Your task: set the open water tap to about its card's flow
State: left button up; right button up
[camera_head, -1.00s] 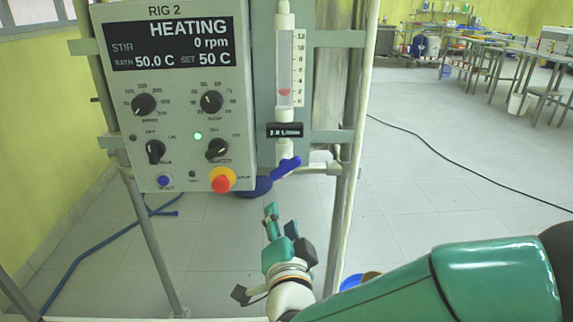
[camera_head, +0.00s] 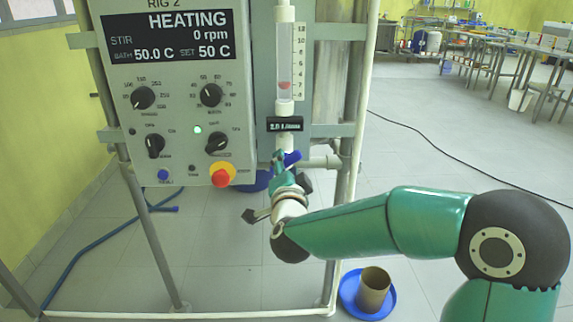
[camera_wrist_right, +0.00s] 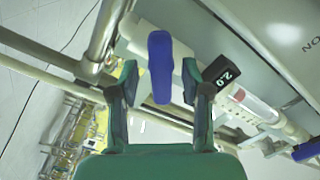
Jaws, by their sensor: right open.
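The water tap's blue lever (camera_head: 292,157) sits below the flow tube, tilted up to the right in the head view and partly hidden by my right gripper. My right gripper (camera_head: 281,162) is at the tap. In the right wrist view its open fingers stand on either side of the blue lever (camera_wrist_right: 161,66), with gaps visible on both sides. The flow tube (camera_head: 285,60) has a red float (camera_head: 285,86) low on its scale. The black card (camera_head: 285,124) under it seems to read 2.0 L/min; the wrist view also shows the 2.0 (camera_wrist_right: 228,76). My left gripper is out of view.
The control box (camera_head: 180,95), with knobs and a red stop button (camera_head: 222,175), is left of the tube. A metal frame post (camera_head: 352,150) stands close on the right. A brown cup (camera_head: 373,287) stands in a blue dish (camera_head: 350,290) on the floor.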

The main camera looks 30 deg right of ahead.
jog(key=shift+x, duration=0.8)
jog(key=shift+c, duration=0.3)
grip_shut()
jog(key=shift+n+p, duration=0.35)
jog(key=shift+n, duration=0.95)
jog(key=shift+o, duration=0.3)
grip_release()
